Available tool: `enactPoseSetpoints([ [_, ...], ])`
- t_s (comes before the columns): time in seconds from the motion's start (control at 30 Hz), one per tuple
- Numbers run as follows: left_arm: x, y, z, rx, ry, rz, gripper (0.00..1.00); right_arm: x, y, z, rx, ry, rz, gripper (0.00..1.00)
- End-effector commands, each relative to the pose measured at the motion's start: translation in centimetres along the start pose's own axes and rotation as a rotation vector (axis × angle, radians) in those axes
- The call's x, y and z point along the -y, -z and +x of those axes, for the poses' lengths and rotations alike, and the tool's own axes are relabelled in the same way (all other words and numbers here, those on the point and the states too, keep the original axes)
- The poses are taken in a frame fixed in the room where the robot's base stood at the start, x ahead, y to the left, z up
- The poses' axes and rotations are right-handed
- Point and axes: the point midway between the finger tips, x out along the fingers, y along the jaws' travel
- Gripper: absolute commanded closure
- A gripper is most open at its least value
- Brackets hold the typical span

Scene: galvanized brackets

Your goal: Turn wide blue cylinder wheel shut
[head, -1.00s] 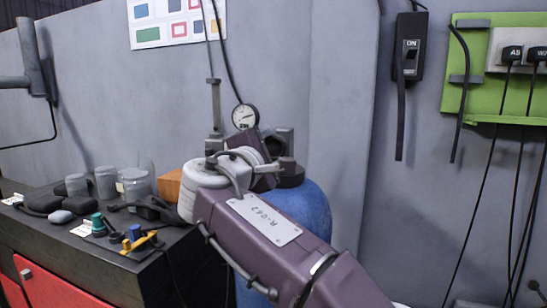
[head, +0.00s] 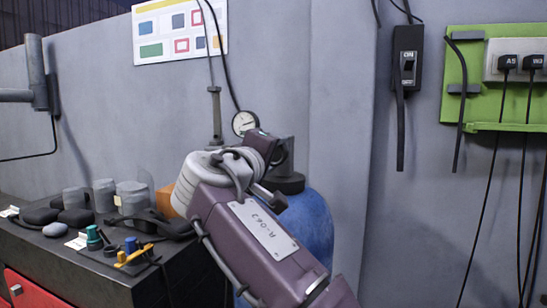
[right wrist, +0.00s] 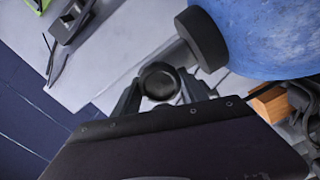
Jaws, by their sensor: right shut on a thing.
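The wide blue cylinder (head: 312,232) stands right of the dark bench, with a black collar (head: 287,184) on top. It also shows at the upper right of the right wrist view (right wrist: 270,35), with its dark collar (right wrist: 201,40). My right arm reaches across its front in the head view and hides much of the top. In the right wrist view my right gripper (right wrist: 161,88) is shut on a dark round wheel (right wrist: 158,79), which sits between its two fingers. The wheel is not clear in the head view. My left gripper is not in view.
A round gauge (head: 243,122) is behind the arm. The bench (head: 120,285) holds grey jars (head: 132,197), an orange block (head: 165,199) and small knobs. A switch box (head: 408,55) and a green panel (head: 463,80) are on the wall. Space right of the cylinder looks clear.

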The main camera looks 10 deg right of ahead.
Motion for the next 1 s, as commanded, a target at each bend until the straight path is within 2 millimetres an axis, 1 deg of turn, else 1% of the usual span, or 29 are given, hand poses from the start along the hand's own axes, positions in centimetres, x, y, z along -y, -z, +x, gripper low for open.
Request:
enactPoseSetpoints([
  [0.3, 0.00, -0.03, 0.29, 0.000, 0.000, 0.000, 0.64, 0.09, 0.02, 0.02, 0.000, 0.001, 0.077, 0.90],
  [0.77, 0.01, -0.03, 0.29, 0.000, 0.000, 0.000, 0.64, 0.01, 0.02, 0.01, 0.000, 0.001, 0.087, 0.90],
  [0.8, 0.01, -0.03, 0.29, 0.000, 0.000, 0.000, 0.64, 0.01, 0.02, 0.01, 0.000, 0.001, 0.086, 0.39],
  [0.83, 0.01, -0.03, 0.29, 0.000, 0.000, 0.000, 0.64, 0.00, 0.02, 0.01, 0.000, 0.000, 0.086, 0.30],
  [0.87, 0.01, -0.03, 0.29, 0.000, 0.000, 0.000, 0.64, 0.00, 0.01, 0.00, 0.000, 0.000, 0.086, 0.28],
  [1.0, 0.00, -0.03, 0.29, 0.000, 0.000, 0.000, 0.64, -0.02, 0.01, 0.00, 0.000, 0.000, 0.086, 0.28],
])
